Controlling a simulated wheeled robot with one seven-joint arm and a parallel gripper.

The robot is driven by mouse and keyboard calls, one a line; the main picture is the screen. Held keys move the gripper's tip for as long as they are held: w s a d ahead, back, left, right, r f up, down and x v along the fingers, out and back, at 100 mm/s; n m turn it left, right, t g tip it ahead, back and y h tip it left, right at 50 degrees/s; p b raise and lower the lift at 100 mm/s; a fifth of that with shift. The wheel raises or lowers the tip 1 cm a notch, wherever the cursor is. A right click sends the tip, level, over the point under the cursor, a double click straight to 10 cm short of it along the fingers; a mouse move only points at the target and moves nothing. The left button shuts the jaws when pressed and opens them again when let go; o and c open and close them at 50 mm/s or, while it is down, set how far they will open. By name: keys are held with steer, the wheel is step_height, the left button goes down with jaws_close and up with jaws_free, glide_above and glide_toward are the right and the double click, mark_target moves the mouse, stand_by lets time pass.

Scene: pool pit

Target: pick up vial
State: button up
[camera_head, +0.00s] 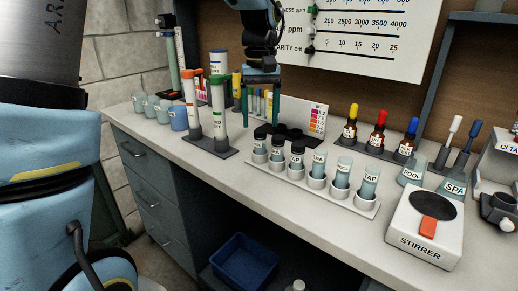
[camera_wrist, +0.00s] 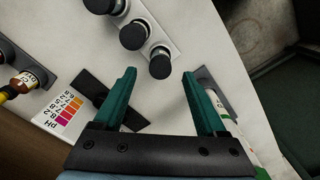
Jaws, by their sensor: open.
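Several small vials stand in a white rack (camera_head: 322,197) on the bench. The vials toward the left, such as a black-capped vial (camera_head: 277,152), have black caps; those toward the right, such as a TAP vial (camera_head: 370,182), show no cap. My gripper (camera_head: 262,118) is open and empty, pointing down above the bench behind the left end of the rack. In the wrist view my gripper (camera_wrist: 160,92) has its green fingers spread over bare bench.
Tall tubes (camera_head: 219,100) stand left of my gripper, close to a finger in the wrist view. A pH colour card (camera_head: 313,119) and a low black holder (camera_head: 290,133) are behind the rack. Dropper bottles (camera_head: 377,135), flasks (camera_head: 412,171) and a stirrer (camera_head: 425,228) stand to the right.

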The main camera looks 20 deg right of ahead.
mark_target(260, 131)
steer(key=shift+s+a+f+p, duration=0.1)
steer(key=shift+f+p, duration=0.25)
steer(key=shift+f, duration=1.35)
steer(key=shift+s+f+p, duration=0.1)
steer(key=shift+f+p, duration=0.2)
steer(key=shift+f, duration=1.4)
steer(key=shift+w, duration=0.1)
jaws_close()
